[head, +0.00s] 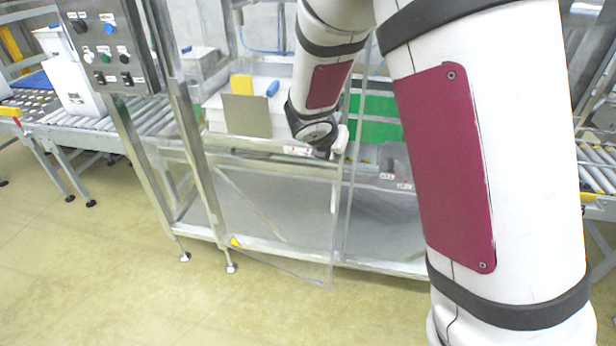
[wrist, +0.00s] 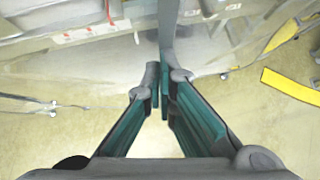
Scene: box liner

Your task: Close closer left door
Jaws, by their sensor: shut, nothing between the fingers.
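The closer left door (head: 275,225) is a clear panel in the metal frame of the box liner in the head view. Its lower right corner stands out from the frame toward me, so it looks ajar. My gripper (head: 335,150) is near the upper right part of this door, partly hidden by my own wrist. In the wrist view my gripper (wrist: 162,85) is shut and empty, with its teal-padded fingertips together. A grey metal bar (wrist: 168,35) shows just beyond the tips. I cannot tell whether they touch it or the door.
A control panel (head: 105,45) with buttons is on a post at the upper left. A roller conveyor (head: 85,130) stands at the left, another (head: 598,175) at the right. A yellow floor strip (wrist: 292,87) shows in the wrist view. The floor in front is clear.

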